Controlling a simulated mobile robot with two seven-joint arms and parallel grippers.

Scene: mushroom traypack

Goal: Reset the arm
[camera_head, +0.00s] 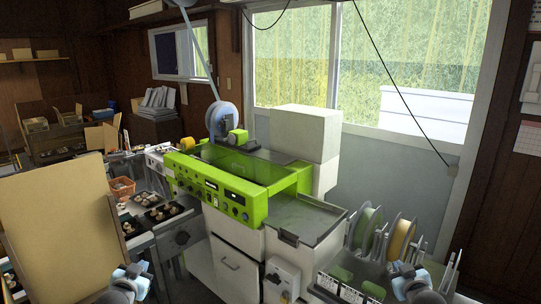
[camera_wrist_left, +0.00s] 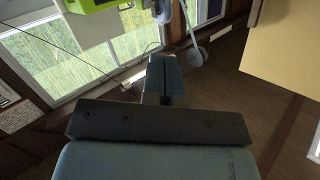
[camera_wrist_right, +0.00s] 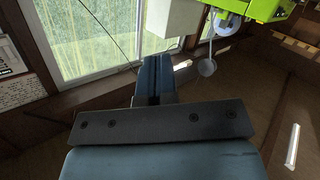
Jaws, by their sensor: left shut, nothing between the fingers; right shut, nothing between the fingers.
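My left gripper (camera_wrist_left: 163,78) shows in the left wrist view with its two fingers closed together and nothing between them. In the head view, part of my left arm's end shows at the bottom left, in front of the tray area. My right gripper (camera_wrist_right: 153,78) shows in the right wrist view, also closed and empty. In the head view, part of my right arm's end shows at the bottom right, in front of the film reels. Neither gripper is seen touching anything.
A green packing machine (camera_head: 214,184) with a metal table (camera_head: 305,218) stands in the middle. Reels of tape (camera_head: 400,238) stand at right. A tan board (camera_head: 55,225) stands at left, beside dark trays of mushrooms (camera_head: 160,213) and an orange basket (camera_head: 121,188). A window (camera_head: 300,55) is behind.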

